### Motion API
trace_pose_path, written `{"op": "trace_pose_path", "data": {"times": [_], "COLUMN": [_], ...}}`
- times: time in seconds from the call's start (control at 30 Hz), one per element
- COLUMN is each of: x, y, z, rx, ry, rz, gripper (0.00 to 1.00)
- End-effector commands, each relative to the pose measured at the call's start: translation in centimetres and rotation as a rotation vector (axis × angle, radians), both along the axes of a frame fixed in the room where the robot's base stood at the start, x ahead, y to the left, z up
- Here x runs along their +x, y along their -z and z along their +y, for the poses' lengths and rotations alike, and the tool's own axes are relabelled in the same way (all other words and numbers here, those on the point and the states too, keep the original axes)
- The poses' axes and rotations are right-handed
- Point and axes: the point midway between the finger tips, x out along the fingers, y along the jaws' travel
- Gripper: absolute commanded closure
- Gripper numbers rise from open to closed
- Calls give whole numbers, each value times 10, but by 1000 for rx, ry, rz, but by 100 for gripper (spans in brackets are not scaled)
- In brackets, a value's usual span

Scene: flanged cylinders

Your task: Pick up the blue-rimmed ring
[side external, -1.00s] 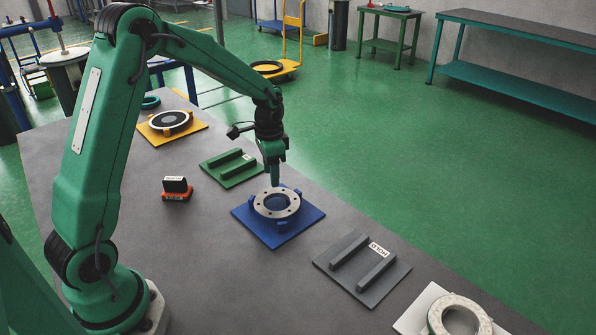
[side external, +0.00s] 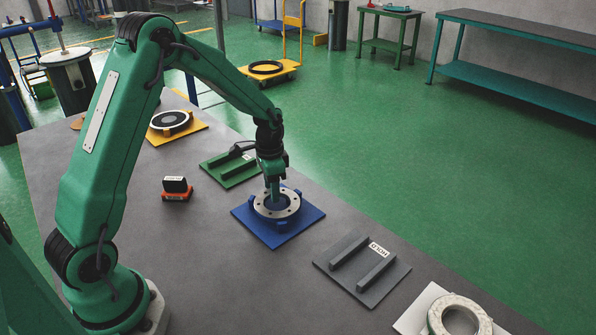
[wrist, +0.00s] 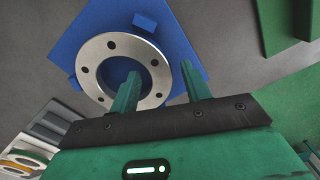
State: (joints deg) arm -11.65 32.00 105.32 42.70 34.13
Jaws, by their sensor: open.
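A silver-grey flanged ring (side external: 293,204) with several bolt holes sits on a blue square plate (side external: 311,216), among blue blocks. It also shows in the wrist view (wrist: 87,62), with blue inside its hole; I cannot tell whether its own rim is blue. My gripper (side external: 273,196) points down at the ring's far side, open and empty. In the wrist view, my gripper (wrist: 160,72) has one finger over the ring's hole and the other past its outer edge, so the ring's wall lies between them in the picture. I cannot tell whether the fingers touch it.
A green plate with bars (side external: 228,171) lies behind, close to my wrist. A grey barred plate (side external: 362,270) and a pale ring (side external: 440,326) lie in front right. A yellow plate (side external: 160,137) holds a black and white ring. A small orange-black item (side external: 176,190) stands left.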

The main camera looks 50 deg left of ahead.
Motion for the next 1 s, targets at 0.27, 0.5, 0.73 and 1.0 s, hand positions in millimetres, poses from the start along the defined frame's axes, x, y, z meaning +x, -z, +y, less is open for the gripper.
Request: {"op": "trace_pose_path", "data": {"times": [0.27,0.5,0.73,1.0], "x": [0,0,1,2], "y": [0,0,-2,-11], "z": [0,0,0,0], "rx": [0,0,1,1], "ry": [0,0,0,0], "rz": [0,0,-4,-5], "gripper": [86,100,100,100]}}
